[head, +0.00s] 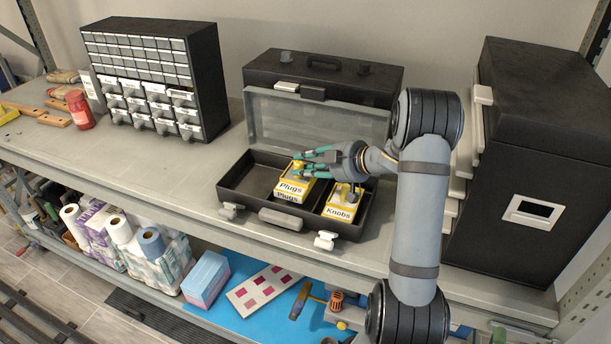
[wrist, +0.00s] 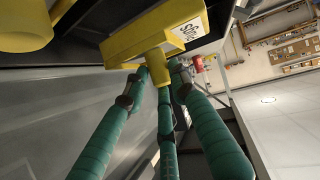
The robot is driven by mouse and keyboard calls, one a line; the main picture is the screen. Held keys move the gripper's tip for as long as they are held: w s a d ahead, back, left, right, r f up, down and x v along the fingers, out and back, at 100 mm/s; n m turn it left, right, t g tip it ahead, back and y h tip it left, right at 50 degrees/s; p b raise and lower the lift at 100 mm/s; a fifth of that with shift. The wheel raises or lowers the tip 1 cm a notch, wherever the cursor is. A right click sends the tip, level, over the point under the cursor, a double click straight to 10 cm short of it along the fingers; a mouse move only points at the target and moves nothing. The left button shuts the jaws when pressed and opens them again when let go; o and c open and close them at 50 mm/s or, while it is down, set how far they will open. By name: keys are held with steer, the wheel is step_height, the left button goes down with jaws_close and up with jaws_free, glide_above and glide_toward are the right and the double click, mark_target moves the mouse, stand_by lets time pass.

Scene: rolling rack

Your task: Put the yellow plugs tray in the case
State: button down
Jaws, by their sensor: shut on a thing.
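The yellow plugs tray (head: 294,187), labelled "Plugs", is at the middle of the open black case (head: 238,193), left of the knobs tray. My gripper (head: 303,160) is shut on the tray's upper part. In the wrist view its teal fingers (wrist: 160,78) close around a yellow grip on the tray (wrist: 150,40), whose label shows upside down. I cannot tell whether the tray touches the case floor. The yellow knobs tray (head: 341,203) sits in the right part of the case. The case's grey lid (head: 320,120) stands open behind.
A closed black case (head: 325,75) stands behind the lid. A drawer cabinet (head: 155,75) is at the left, with a red jar (head: 79,110) beside it. A large black box (head: 540,150) stands at the right. The case's left part is empty.

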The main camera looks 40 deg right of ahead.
mark_target(306, 179)
steer(key=shift+f, duration=2)
steer(key=shift+f, duration=0.1)
steer(key=c, duration=1.4)
jaws_free()
steer(key=shift+c, duration=0.2)
steer(key=v, duration=0.7)
steer(key=shift+s+r+b, duration=0.25)
steer(key=shift+b, duration=0.15)
